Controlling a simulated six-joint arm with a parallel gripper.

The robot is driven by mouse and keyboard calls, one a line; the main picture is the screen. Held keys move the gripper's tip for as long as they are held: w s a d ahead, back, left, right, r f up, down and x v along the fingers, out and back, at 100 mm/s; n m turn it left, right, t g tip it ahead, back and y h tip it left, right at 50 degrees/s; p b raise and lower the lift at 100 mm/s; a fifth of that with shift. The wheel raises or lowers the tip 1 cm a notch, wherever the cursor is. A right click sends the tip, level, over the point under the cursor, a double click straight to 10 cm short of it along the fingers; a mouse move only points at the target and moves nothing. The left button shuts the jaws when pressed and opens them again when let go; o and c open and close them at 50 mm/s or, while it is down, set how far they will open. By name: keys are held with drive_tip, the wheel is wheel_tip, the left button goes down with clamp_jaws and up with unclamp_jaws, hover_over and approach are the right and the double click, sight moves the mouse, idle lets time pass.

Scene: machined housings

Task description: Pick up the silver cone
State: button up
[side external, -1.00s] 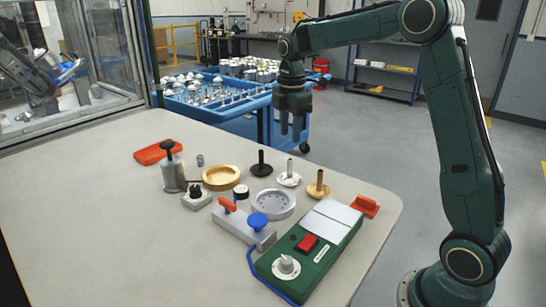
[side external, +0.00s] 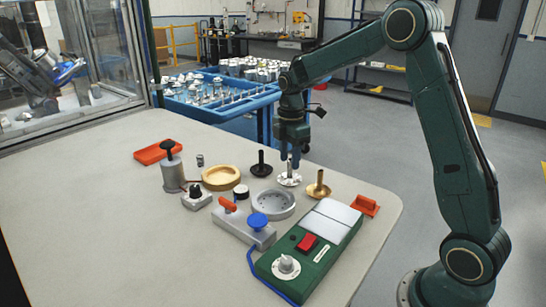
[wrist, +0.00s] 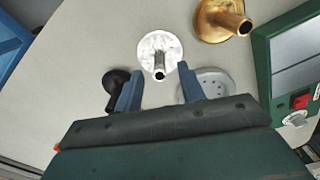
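The silver cone (side external: 289,180) stands upright on the table, a round flange with a thin stem pointing up. It also shows in the wrist view (wrist: 155,45), just beyond the fingertips and roughly centred between them. My gripper (side external: 292,155) is above the cone, pointing down, its fingertips near the stem's top in the side view. In the wrist view my gripper's two blue fingers (wrist: 159,82) are apart with nothing held between them. I cannot tell whether a finger touches the stem.
A black cone (side external: 262,168) stands left of the silver one and a gold cone (side external: 318,189) right. A blue cart (side external: 225,105) stands behind the table.

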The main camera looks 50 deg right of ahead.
sight(290, 159)
drive_tip(key=shift+f, duration=1.7)
clamp_jaws()
